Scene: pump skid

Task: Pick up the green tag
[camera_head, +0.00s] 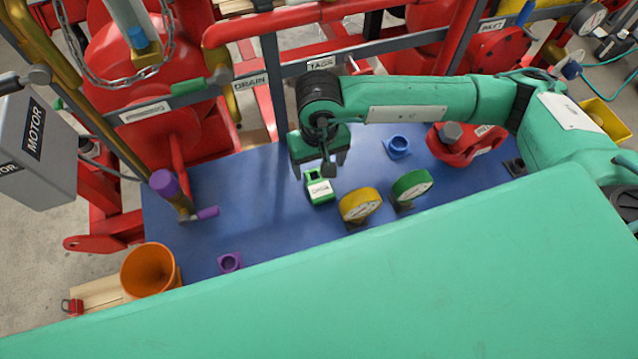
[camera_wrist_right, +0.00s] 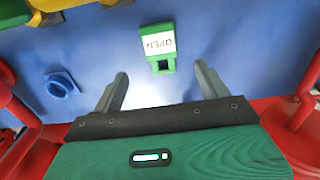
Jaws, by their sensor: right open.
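The green tag (camera_head: 319,190) lies on the blue work surface (camera_head: 240,200), with a white label. In the right wrist view the green tag (camera_wrist_right: 158,48) shows its label reading OPEN, upside down. My right gripper (camera_head: 320,172) hangs just beyond the tag in the head view. In the right wrist view its two fingers (camera_wrist_right: 162,85) are spread wide with nothing between them, and the tag lies ahead of the fingertips, slightly left of the middle. My left gripper is not in view.
A yellow gauge (camera_head: 360,205) and a green gauge (camera_head: 412,184) stand right of the tag. A blue ring fitting (camera_head: 397,146) and a red valve part (camera_head: 465,145) lie farther right. A purple-handled valve (camera_head: 170,190), purple fitting (camera_head: 230,262) and orange cup (camera_head: 150,270) are left. Red pipework stands behind.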

